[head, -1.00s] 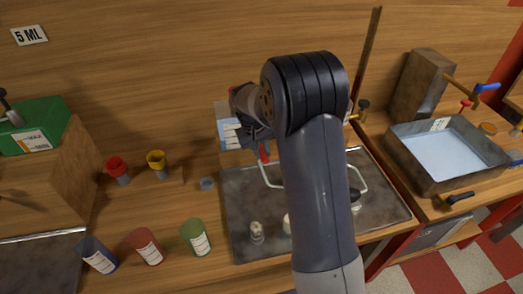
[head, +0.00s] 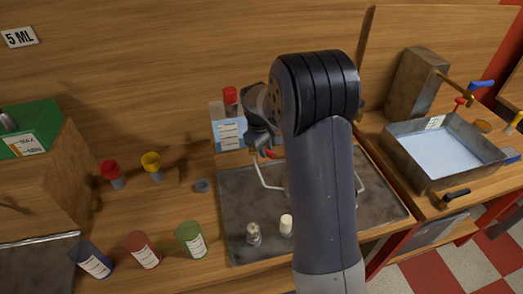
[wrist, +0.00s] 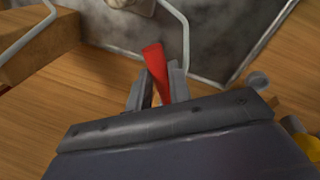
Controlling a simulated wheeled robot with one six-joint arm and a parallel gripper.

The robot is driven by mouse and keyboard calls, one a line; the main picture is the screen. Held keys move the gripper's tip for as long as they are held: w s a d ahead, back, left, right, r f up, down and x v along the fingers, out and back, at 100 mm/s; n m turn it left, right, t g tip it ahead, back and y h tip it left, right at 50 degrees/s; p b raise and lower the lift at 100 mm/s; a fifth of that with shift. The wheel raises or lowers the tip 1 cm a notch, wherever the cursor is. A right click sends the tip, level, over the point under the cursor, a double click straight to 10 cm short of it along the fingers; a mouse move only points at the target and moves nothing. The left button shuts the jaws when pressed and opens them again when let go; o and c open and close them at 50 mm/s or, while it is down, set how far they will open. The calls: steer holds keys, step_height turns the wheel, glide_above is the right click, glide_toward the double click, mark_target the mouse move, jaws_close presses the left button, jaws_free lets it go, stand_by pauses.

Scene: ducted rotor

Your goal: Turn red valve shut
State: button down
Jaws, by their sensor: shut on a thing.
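My gripper (wrist: 156,82) is shut on a red, lever-like valve handle (wrist: 155,60), which sticks out beyond the two fingertips in the wrist view. In the head view a small part of the red handle (head: 270,154) shows at the fingertips, close to the back edge of the grey metal tray (head: 238,205) and its pale wire handle. My arm hides most of the handle's surroundings, so I cannot tell what it is mounted on. Another small red handle (head: 461,101) shows by the basin at the right.
Blue, red and green cups (head: 191,239) stand at the front left. A water-filled basin (head: 418,178) is at the right. Two small pale pieces lie on the tray.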

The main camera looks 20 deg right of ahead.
steer(key=w+d+n+t+y, duration=0.1)
steer(key=w+d+n, duration=0.2)
steer(key=n, duration=0.8)
steer(key=shift+w+d+n+y, duration=0.2)
steer(key=shift+w+n+y, duration=0.15)
steer(key=shift+w, duration=0.85)
steer(key=shift+r, duration=0.1)
steer(key=c, duration=1.3)
jaws_free()
step_height(320, 180, up, 10)
steer(key=s+b, duration=0.1)
steer(key=s, duration=0.1)
steer(key=shift+r+b, duration=0.25)
steer(key=shift+b, duration=0.05)
steer(key=shift+f, duration=0.1)
